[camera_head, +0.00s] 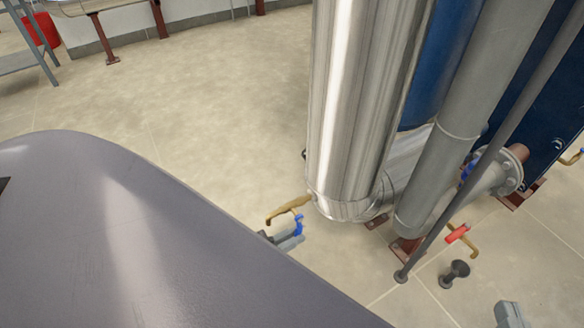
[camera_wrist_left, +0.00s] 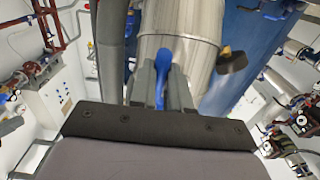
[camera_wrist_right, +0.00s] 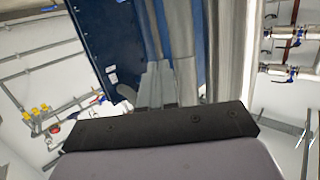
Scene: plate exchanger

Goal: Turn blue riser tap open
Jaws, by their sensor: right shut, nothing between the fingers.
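The blue tap handle (camera_head: 298,224) sits on a brass pipe (camera_head: 285,210) at the foot of the large silver cylinder. My left gripper (camera_head: 290,243) is right at this handle, partly hidden behind the grey body in front. In the left wrist view the blue handle (camera_wrist_left: 162,72) stands between the two fingers of the left gripper (camera_wrist_left: 163,88). I cannot tell whether the fingers press on it or only stand around it. My right gripper (camera_head: 510,315) is shut and empty at the bottom right, above the floor. Its fingers also show in the right wrist view (camera_wrist_right: 168,85).
The silver cylinder (camera_head: 345,100) and a grey pipe (camera_head: 465,110) rise beside the left gripper. A red-handled tap (camera_head: 457,234), a thin dark post (camera_head: 455,205) and a small black stand (camera_head: 455,273) are near the right gripper.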

